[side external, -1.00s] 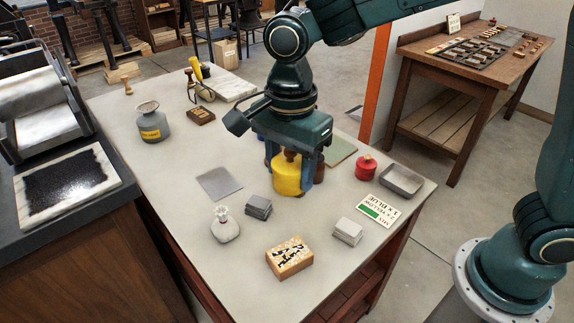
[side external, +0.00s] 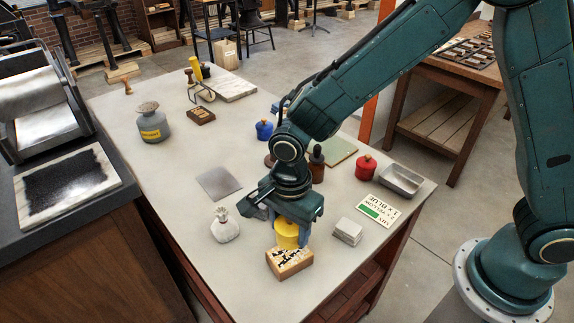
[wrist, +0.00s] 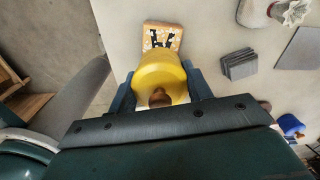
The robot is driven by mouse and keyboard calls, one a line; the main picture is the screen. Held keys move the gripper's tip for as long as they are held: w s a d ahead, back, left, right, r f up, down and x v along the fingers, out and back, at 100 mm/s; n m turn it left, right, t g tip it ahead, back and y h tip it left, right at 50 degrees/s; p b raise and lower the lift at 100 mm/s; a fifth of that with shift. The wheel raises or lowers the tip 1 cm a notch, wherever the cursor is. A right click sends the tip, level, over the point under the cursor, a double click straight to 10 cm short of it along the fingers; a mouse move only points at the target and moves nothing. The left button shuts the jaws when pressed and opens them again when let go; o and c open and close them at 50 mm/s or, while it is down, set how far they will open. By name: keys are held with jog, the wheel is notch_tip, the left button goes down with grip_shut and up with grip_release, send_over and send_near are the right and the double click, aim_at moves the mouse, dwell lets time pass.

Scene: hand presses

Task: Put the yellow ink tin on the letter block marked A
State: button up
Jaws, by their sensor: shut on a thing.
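The yellow ink tin (side external: 286,234) is held upright between the fingers of my gripper (side external: 291,243). It also shows in the wrist view (wrist: 160,73), with its brown knob toward the camera. The letter block (side external: 289,263) is a wooden block with black letter shapes on a pale top, near the table's front. The tin is over the block's far part in the side view and covers some of its top. In the wrist view the block (wrist: 162,38) shows just past the tin. I cannot tell whether tin and block touch, and cannot clearly read an A.
A red tin (side external: 365,167), a tray (side external: 401,180) and a recipe card (side external: 378,210) lie at the right. A blue tin (side external: 264,129) is farther back.

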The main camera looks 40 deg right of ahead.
aim_at(289, 253)
jog(key=shift+f, duration=0.3)
jog(key=shift+f, duration=0.1)
jog(key=shift+f, duration=2.05)
jog(key=shift+f, duration=0.15)
jog(key=o, duration=1.1)
jog(key=shift+o, duration=0.2)
notch_tip(289, 253, up, 12)
jog(key=shift+r, duration=0.2)
